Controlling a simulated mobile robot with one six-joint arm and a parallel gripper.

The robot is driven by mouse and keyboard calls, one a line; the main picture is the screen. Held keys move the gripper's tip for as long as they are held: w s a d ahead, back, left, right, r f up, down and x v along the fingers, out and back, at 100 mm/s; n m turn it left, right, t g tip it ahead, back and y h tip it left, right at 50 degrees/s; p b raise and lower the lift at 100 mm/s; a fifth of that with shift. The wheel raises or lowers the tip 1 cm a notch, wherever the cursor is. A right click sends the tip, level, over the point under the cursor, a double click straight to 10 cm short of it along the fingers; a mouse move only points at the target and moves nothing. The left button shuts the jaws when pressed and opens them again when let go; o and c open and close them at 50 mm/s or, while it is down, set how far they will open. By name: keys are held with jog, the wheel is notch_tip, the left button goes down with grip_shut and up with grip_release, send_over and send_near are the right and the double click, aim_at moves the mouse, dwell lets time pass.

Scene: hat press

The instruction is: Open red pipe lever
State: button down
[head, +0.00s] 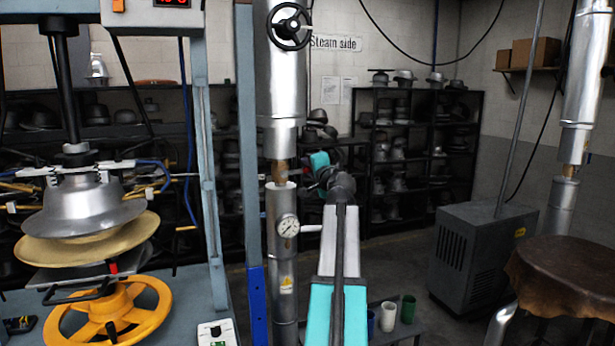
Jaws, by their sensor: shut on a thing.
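The silver vertical pipe (281,85) stands left of centre, with a brass-coloured section (280,171) bared between its upper and lower parts. My arm reaches up from the bottom centre. My gripper (309,178) is at the right side of the pipe, level with the brass section. It is shut on the red pipe lever, of which only a small reddish bit can be made out at the fingers. The dark wrist and the teal part beside it hide most of the lever, so its angle cannot be told.
A black handwheel (289,26) sits high on the pipe, and a pressure gauge (288,226) low on it. The hat press with a yellow wheel (108,312) stands left. A brown-covered round table (565,275) and a grey box unit (480,258) stand right. Cups (388,316) sit low near my arm.

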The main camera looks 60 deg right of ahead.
jog(key=shift+w+a+r+n+b, duration=0.15)
jog(key=shift+a+r+n+b, duration=0.05)
jog(key=shift+r+n+b, duration=0.55)
jog(key=shift+f, duration=0.15)
jog(key=c, duration=1.7)
grip_release()
jog(key=shift+b+v, duration=1.8)
jog(key=shift+v, duration=5.1)
jog(key=shift+c, duration=0.6)
